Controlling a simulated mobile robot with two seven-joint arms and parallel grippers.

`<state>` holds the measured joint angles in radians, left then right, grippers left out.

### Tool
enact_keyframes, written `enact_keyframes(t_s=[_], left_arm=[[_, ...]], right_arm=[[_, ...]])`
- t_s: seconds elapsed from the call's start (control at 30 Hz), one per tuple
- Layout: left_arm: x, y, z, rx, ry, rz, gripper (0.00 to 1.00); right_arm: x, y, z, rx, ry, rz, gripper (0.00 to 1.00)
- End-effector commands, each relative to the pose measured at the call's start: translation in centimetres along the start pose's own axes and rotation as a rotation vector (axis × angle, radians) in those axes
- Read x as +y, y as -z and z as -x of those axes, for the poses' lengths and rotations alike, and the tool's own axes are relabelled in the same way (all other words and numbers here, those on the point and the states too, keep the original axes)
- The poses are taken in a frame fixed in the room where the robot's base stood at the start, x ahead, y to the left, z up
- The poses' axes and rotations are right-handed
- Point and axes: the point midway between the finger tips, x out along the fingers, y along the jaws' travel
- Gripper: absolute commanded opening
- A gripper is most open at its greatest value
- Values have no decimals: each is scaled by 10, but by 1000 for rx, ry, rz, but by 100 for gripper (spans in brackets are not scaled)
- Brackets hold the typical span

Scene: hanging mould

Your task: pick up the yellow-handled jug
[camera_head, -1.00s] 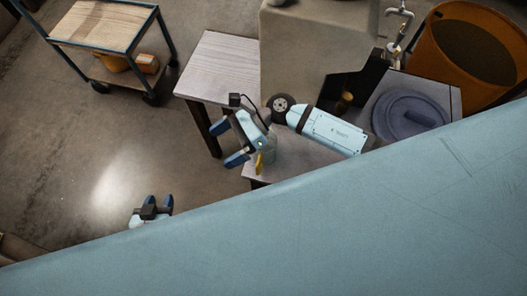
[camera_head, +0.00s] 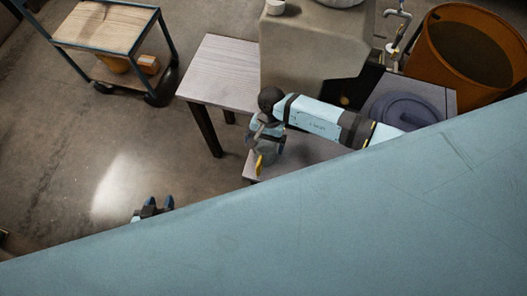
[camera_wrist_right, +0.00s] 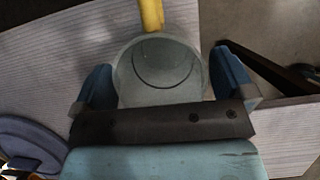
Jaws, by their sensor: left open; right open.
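The jug (camera_head: 268,157) is grey with a yellow handle (camera_head: 259,164) and stands on the low pale table's left end. In the right wrist view, the jug's round grey top (camera_wrist_right: 160,68) lies between the two blue fingers of my right gripper (camera_wrist_right: 161,64), with the yellow handle (camera_wrist_right: 152,14) pointing away at the top. The right gripper is open, one finger on each side of the jug; contact cannot be told. In the head view, the right wrist hides part of the jug. My left gripper (camera_head: 152,205) is open and empty over the floor, far from the jug.
A taller pale table (camera_head: 222,72) stands behind, beside a beige block (camera_head: 310,55). A blue-grey round lid (camera_head: 403,108) and an orange bin (camera_head: 440,60) are at right. A wheeled cart (camera_head: 108,28) stands at back left. The left floor is clear.

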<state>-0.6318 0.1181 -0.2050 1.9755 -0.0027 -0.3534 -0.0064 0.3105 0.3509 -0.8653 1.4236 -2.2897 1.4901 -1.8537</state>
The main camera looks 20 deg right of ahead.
Motion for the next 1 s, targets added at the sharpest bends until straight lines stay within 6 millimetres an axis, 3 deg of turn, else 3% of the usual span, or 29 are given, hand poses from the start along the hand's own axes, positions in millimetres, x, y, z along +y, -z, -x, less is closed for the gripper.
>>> enact_keyframes(t_s=[0.27,0.37,0.53,0.83,1.0], left_arm=[[2,-5,-6,-11,5,21,43],[0,-2,-7,-5,6,17,43],[-2,3,-7,3,7,13,43],[-1,2,-5,3,6,13,43],[0,-2,-6,2,3,6,43]], right_arm=[[0,0,-6,0,1,0,100],[0,0,-6,0,1,0,82],[0,0,-6,0,1,0,43],[0,0,-4,0,1,0,42],[-1,-5,9,2,4,2,42]])
